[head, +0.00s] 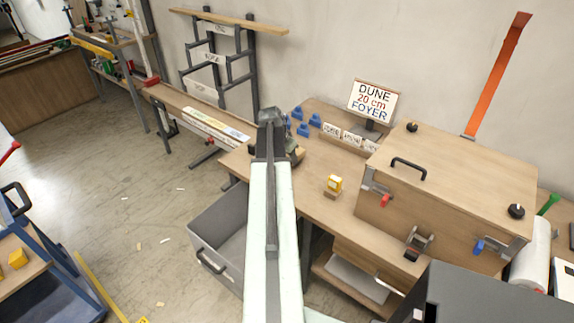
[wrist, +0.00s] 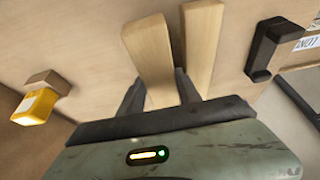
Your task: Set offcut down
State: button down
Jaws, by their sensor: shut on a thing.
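The offcut (wrist: 150,50), a pale wooden piece, is between the two dark fingers of my gripper (wrist: 159,88) in the wrist view. The fingers are shut on it, and it points away from me over the wooden bench top (wrist: 90,35). I cannot tell whether it touches the bench. A second pale wooden strip (wrist: 202,40) lies close on its right. In the head view my arm reaches over the bench (head: 312,172) and hides the offcut and most of the gripper.
A yellow tool (wrist: 36,106) sits by a small wood block (wrist: 51,81), left of my gripper. A black clamp-like piece (wrist: 270,45) is to the right. In the head view a large wooden box (head: 460,190) and a sign (head: 373,101) stand right. A grey drawer (head: 218,235) juts out below.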

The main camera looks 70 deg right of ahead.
notch_tip(320, 180, down, 3)
jog(key=shift+s+f+b, duration=0.1)
jog(key=shift+b, duration=0.9)
jog(key=shift+r, duration=0.25)
jog(key=shift+w+a, duration=0.1)
jog(key=shift+w, duration=0.2)
jog(key=shift+f, duration=0.2)
jog(key=c, duration=1.1)
grip_release()
jog(key=shift+r, duration=0.1)
jog(key=shift+s+r, duration=0.1)
